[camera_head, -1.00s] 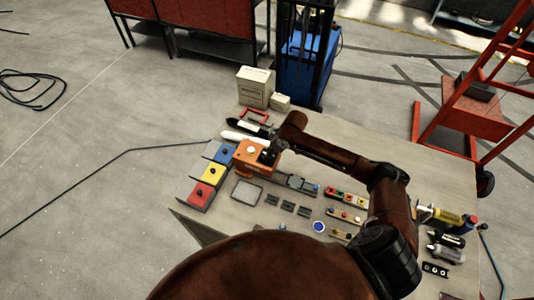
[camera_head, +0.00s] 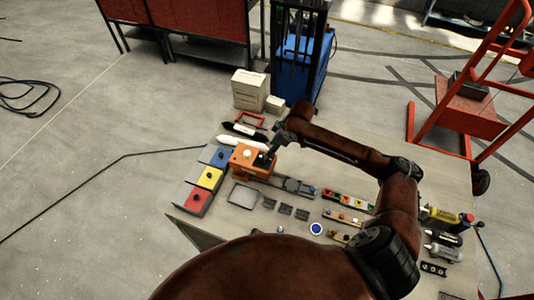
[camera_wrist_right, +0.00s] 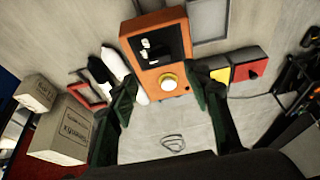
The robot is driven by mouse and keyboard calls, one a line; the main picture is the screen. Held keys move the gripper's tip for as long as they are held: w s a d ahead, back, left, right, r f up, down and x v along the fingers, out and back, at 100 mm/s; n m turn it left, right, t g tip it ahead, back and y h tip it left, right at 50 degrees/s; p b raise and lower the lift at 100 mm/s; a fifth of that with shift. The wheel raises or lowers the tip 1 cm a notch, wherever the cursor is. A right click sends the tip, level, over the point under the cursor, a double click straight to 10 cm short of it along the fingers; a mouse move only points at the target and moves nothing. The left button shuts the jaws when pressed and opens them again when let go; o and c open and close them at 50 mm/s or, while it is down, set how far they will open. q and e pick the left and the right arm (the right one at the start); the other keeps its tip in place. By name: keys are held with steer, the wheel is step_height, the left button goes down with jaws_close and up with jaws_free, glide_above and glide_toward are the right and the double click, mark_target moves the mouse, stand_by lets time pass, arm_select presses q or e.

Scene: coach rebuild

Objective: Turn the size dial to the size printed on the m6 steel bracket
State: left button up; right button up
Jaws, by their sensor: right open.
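The orange box (camera_head: 243,165) stands at the table's left part, with a pale round knob (camera_head: 247,154) on top. In the right wrist view the knob (camera_wrist_right: 168,82) is yellowish white, beside a black panel (camera_wrist_right: 158,46) with white marks too small to read. My right gripper (camera_head: 265,159) is over the box's right side. In its wrist view its open fingers (camera_wrist_right: 168,94) stand either side of the knob, apart from it as far as I can tell. I cannot tell which part is the m6 steel bracket; small dark brackets (camera_head: 285,209) lie on the table. My left gripper is not in view.
Blue, yellow and red blocks (camera_head: 210,177) stand left of the box. A grey tray (camera_head: 243,195) lies in front. Pale cartons (camera_head: 250,90) stand behind.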

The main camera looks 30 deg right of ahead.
steer(key=shift+v, duration=2.1)
